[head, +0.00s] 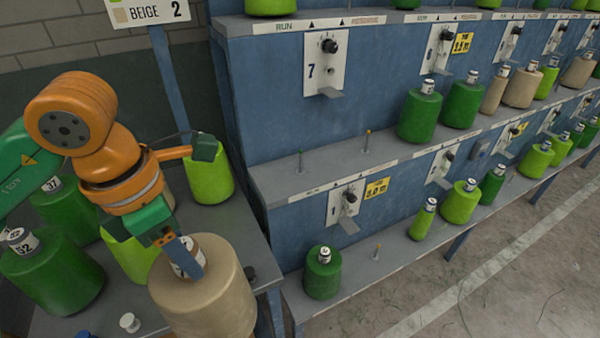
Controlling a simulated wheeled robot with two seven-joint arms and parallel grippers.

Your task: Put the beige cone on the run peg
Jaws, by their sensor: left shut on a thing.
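The large beige cone (208,298) is at the front of the grey side table, with a white core top. My left gripper (188,262) is shut on its top from above, and the fingers partly hide the core. I cannot tell whether the cone's base touches the table. Two bare pegs stand on the middle shelf, a left peg (300,162) and a right peg (367,141). Another bare peg (377,252) stands on the bottom shelf. A RUN label (287,26) is on the upper shelf edge; the labels below are too small to read. My right gripper is not in view.
Green cones stand around the arm on the table (262,262), including a lime one (208,180) and a dark one (52,272). A dark green cone (322,272) is left of the bottom peg. Dark green cones (419,115) stand right of the middle pegs. A sign (148,12) reads BEIGE 2.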

